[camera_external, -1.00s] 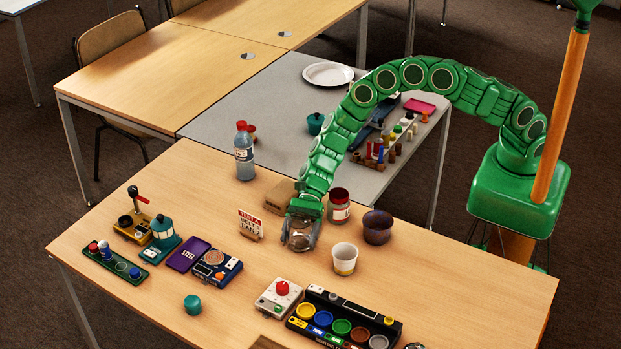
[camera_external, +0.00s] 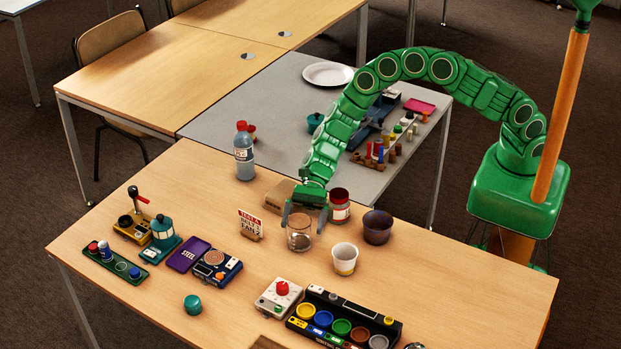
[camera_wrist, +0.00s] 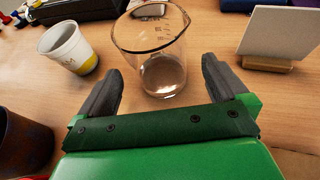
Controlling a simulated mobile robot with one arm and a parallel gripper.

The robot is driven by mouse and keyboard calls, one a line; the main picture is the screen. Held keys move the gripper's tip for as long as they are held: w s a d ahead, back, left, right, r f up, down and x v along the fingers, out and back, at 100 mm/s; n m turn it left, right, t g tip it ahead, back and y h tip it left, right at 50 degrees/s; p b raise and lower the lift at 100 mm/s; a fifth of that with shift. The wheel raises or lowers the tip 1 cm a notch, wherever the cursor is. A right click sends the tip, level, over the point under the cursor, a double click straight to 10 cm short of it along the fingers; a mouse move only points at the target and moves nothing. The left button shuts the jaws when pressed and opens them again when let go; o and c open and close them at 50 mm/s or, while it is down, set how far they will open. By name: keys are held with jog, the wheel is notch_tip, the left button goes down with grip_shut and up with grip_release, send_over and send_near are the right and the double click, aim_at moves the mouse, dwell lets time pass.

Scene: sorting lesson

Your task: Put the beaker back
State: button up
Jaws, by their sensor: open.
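The clear glass beaker (camera_external: 299,234) stands upright on the wooden table. In the wrist view the beaker (camera_wrist: 162,75) is just beyond my fingertips, with its rim and printed marks showing. My gripper (camera_external: 305,215) is open and empty, with its fingers spread behind and above the beaker. In the wrist view my gripper (camera_wrist: 163,85) has one finger to each side of the beaker's near lower part, with gaps between.
A sign (camera_external: 250,225) stands on the left, a cardboard box (camera_external: 279,197) behind.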

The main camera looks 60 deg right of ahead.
notch_tip(320, 180, up, 7)
jog(key=shift+d+r, duration=0.15)
jog(key=shift+d, duration=0.15)
jog(key=shift+r, duration=0.1)
dwell(0.4)
